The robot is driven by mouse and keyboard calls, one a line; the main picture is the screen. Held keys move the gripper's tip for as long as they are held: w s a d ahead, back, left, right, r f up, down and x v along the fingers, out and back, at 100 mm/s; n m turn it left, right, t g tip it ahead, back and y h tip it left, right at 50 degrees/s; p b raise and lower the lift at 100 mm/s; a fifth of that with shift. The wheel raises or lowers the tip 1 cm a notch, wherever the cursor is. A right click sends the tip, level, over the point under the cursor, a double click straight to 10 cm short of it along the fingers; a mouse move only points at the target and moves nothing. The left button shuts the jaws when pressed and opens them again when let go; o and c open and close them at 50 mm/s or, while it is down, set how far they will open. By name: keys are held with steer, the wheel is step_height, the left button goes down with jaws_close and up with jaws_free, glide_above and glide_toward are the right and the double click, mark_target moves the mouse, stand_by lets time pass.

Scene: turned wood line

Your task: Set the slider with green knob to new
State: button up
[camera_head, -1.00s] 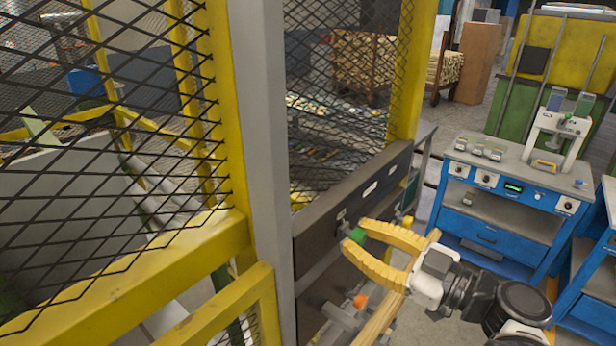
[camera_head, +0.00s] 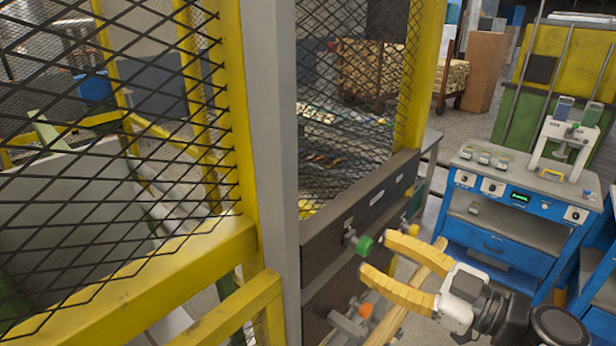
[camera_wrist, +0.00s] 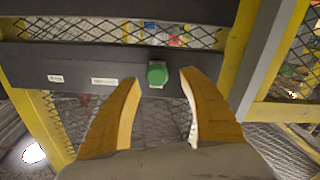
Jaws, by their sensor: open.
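The green knob (camera_head: 364,246) sticks out from a dark panel (camera_head: 322,250) on the yellow mesh fence. In the wrist view the green knob (camera_wrist: 157,74) lies just beyond my fingertips, centred between them. White labels (camera_wrist: 104,81) sit on the panel to the left of the knob in the wrist view; their text is too small to read. My gripper (camera_head: 375,256) has yellow curved fingers, is open and holds nothing. In the wrist view my gripper (camera_wrist: 160,78) faces the panel, with a gap to the knob.
An orange knob (camera_head: 364,307) is below the panel, near my lower finger. A wooden bar (camera_head: 405,300) runs under my gripper. Yellow fence posts (camera_head: 228,110) stand left. A blue workbench (camera_head: 490,248) stands to the right.

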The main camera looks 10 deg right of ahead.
steer(key=v, duration=0.8)
steer(key=shift+s+d, duration=0.2)
steer(key=shift+s, duration=0.1)
steer(key=shift+d, duration=0.1)
